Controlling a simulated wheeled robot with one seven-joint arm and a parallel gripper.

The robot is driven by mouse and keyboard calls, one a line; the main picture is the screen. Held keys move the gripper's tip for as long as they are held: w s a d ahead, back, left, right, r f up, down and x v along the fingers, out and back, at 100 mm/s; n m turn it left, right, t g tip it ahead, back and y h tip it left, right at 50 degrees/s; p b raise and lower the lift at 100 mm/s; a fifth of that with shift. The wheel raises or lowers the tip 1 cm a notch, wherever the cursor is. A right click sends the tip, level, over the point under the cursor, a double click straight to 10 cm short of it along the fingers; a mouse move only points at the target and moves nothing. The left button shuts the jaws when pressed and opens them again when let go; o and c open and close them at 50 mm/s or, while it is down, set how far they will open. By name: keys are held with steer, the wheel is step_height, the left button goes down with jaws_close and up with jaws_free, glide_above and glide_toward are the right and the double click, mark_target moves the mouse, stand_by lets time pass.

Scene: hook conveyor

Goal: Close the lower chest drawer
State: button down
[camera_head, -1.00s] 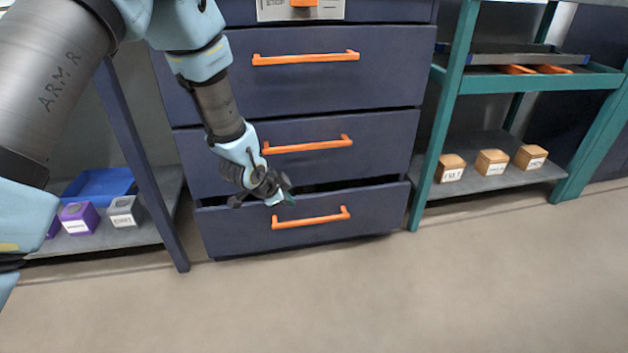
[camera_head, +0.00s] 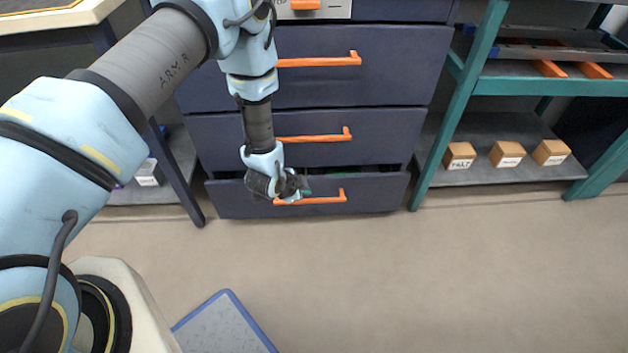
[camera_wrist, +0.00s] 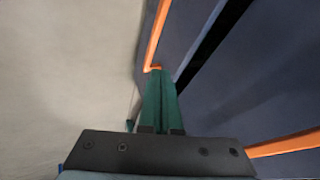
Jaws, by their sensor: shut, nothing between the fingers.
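The lower chest drawer (camera_head: 375,193) is the bottom one of a dark blue chest. It stands slightly out, with a dark gap along its top edge. Its orange handle (camera_head: 325,199) shows in the head view and at the upper left of the wrist view (camera_wrist: 156,35). My gripper (camera_head: 304,190) is at the left part of this drawer's front, close to the handle's left end. In the wrist view its green fingers (camera_wrist: 160,100) are together and empty, with their tips by the handle's end. I cannot tell whether they touch the drawer.
The drawer above (camera_head: 380,138) appears closed, and its orange handle (camera_head: 315,138) is near my arm. A teal rack (camera_head: 470,100) with several boxes stands to the right. A blue-edged grey panel (camera_head: 222,325) lies on the floor in front. The floor before the chest is otherwise clear.

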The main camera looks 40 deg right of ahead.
steer(key=w+d+f, duration=0.1)
steer(key=d, duration=0.1)
steer(key=w+d+f, duration=0.1)
steer(key=d+f, duration=0.1)
steer(key=w+d+f, duration=0.1)
steer(key=f, duration=0.1)
steer(key=shift+d+f+b, duration=0.2)
steer(key=shift+d+b, duration=0.15)
steer(key=shift+d, duration=0.05)
steer(key=shift+w+d, duration=0.4)
steer(key=shift+w, duration=0.1)
